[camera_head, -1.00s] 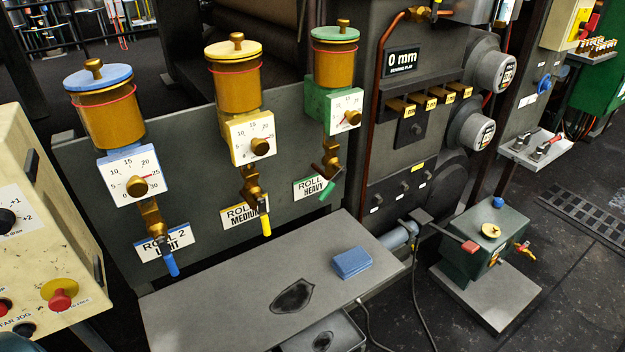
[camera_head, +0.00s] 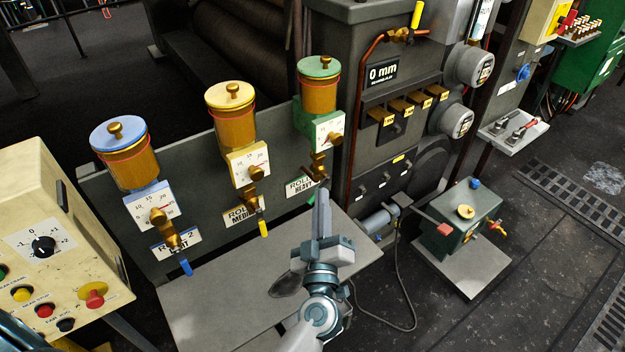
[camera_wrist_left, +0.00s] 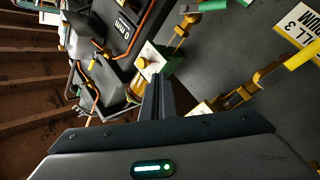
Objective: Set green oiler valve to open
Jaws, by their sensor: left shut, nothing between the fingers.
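The green oiler has a green lid (camera_head: 319,67), an amber cup (camera_head: 318,97) and a white dial (camera_head: 329,129). Its brass valve (camera_head: 319,164) ends in a green handle (camera_head: 311,194), slanting down beside the "ROLL HEAVY" label (camera_head: 299,186). In the left wrist view the green handle (camera_wrist_left: 209,5) shows at the top edge, partly cut off, with the dial (camera_wrist_left: 150,60) just past the fingers. My left gripper (camera_head: 322,195) is shut and empty, pointing up beside the green handle; I cannot tell whether they touch. My right gripper is not in view.
The yellow oiler (camera_head: 232,127) and blue oiler (camera_head: 130,160) stand to the left, with yellow (camera_head: 262,229) and blue (camera_head: 185,268) handles. A grey shelf (camera_head: 215,305) lies below. A button panel (camera_head: 50,245) is at left; the machine housing (camera_head: 385,150) is at right.

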